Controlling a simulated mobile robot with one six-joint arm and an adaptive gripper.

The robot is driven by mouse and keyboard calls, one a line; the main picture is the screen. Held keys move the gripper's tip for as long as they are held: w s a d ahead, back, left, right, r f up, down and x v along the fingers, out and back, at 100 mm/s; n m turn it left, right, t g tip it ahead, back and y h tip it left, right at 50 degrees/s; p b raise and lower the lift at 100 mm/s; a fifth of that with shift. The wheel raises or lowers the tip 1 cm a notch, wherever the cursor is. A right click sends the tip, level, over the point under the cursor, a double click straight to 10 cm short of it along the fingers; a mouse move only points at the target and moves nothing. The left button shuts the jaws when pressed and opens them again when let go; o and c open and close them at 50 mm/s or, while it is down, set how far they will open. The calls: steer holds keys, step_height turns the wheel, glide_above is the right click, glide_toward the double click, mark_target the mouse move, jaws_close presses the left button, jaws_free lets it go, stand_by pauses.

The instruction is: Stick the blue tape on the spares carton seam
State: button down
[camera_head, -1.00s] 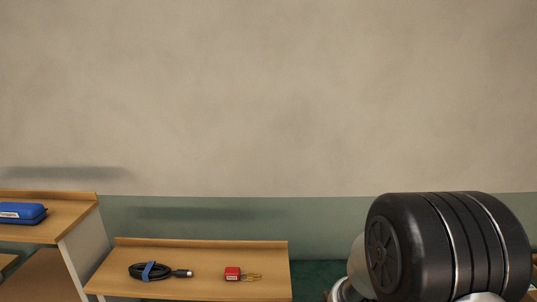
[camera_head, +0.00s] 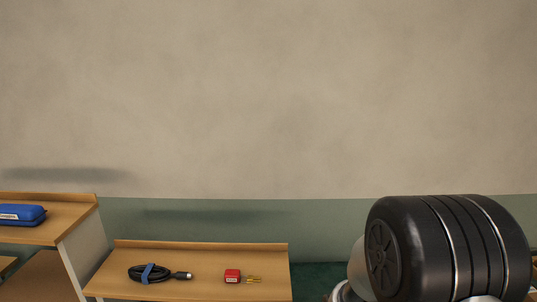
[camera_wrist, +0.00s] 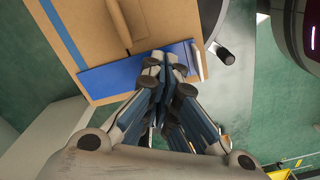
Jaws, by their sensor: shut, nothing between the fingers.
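In the wrist view, a flat blue strip (camera_wrist: 112,73), which looks like the blue tape, lies across a brown surface (camera_wrist: 88,45). That surface may be the spares carton, but I cannot tell for sure. A narrow raised brown band (camera_wrist: 118,22) on it runs down toward the blue strip. My gripper (camera_wrist: 165,60) is shut and empty, with its fingertips over the blue strip in the picture. They hide part of the strip, and I cannot tell whether they touch it. The head view shows neither the blue strip nor my gripper.
In the head view, a low wooden shelf (camera_head: 200,259) holds a coiled black cable (camera_head: 150,274) and a red tag with brass keys (camera_head: 232,276). A blue case (camera_head: 20,215) lies on the higher shelf at left.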

steer(key=shift+f+b, duration=0.45)
steer(key=shift+f, duration=0.2)
stand_by(0.7)
steer(key=shift+r+p, duration=2.4)
steer(key=shift+r, duration=0.65)
steer(key=shift+r, duration=0.2)
steer(key=s+r+m+t+b, duration=0.1)
steer(key=s+r+m+t, duration=0.1)
steer(key=s+r+m, duration=0.4)
steer(key=s+r+m+t+b, duration=0.2)
steer(key=s+r+m, duration=0.4)
steer(key=r, duration=0.9)
steer(key=s, duration=0.3)
steer(key=shift+r+t, duration=0.15)
steer(key=shift+t, duration=0.15)
